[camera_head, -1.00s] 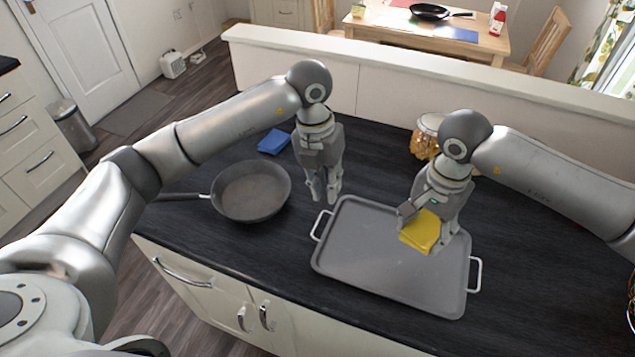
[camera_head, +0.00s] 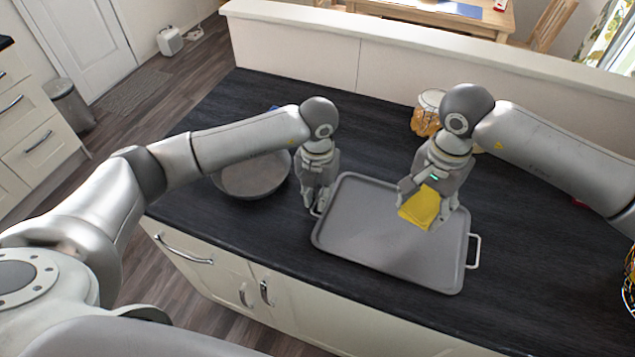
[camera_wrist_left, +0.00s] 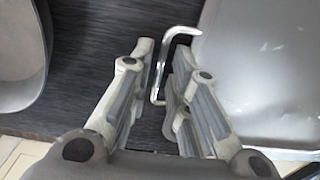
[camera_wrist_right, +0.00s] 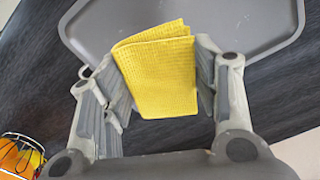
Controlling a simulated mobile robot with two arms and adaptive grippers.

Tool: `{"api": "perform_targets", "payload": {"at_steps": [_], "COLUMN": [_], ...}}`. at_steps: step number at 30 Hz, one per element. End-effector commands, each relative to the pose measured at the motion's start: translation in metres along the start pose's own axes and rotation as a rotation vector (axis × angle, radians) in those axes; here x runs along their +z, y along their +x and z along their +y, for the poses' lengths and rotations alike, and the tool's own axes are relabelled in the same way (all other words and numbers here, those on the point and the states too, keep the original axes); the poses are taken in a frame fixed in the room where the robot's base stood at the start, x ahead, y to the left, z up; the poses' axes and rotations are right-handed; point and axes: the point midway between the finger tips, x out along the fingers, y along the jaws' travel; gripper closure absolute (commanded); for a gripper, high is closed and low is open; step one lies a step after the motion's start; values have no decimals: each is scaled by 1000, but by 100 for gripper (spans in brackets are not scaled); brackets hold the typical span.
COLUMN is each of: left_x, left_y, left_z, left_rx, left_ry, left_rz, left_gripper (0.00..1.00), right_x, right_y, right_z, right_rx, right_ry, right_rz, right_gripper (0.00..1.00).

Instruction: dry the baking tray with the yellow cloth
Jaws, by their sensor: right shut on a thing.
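The grey baking tray (camera_head: 375,245) lies flat on the dark worktop, with a wire handle at each short end. My left gripper (camera_head: 314,207) is at the tray's left end. In the left wrist view its open fingers (camera_wrist_left: 160,75) stand on either side of the tray's left handle (camera_wrist_left: 163,65), and a gap shows around the handle. My right gripper (camera_head: 425,212) is shut on the folded yellow cloth (camera_head: 419,207), over the tray's right half. In the right wrist view the cloth (camera_wrist_right: 158,75) sits between both fingers. I cannot tell whether the cloth touches the tray.
A frying pan (camera_head: 252,178) stands left of the tray, partly behind my left arm. A glass jar (camera_head: 427,115) with orange contents stands behind the tray. A wire basket (camera_head: 630,275) is at the right edge.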

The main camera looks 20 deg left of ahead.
Motion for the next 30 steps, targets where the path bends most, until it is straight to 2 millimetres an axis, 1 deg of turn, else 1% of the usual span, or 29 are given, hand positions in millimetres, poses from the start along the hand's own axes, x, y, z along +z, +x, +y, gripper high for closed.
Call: {"api": "perform_targets", "payload": {"at_steps": [3, 10, 11, 12, 15, 23, 26, 30], "left_x": [0, 0, 0, 0, 0, 0, 0, 0], "left_y": [5, 5, 5, 5, 5, 5, 5, 5], "left_z": [0, 0, 0, 0, 0, 0, 0, 0], "left_rx": [-1, -1, -1, -1, -1, -1, -1, -1], "left_ry": [1, 1, 1, 1, 0, 0, 0, 0], "left_rz": [-1, -1, -1, -1, -1, -1, -1, -1], "left_gripper": [82, 82, 84, 89, 100, 100, 100, 100], "right_x": [0, 0, 0, 0, 0, 0, 4, 15], "right_y": [0, 0, 0, 0, 0, 0, 9, 30], "right_z": [0, 0, 0, 0, 0, 0, -7, -26], "right_rx": [0, 0, 0, 0, 0, 0, 1, 2], "right_ry": [0, 0, 0, 0, 0, 1, 33, 140], "right_rz": [0, 0, 0, 0, 0, 0, -2, -3], "right_gripper": [66, 66, 66, 66, 66, 66, 66, 66]}}
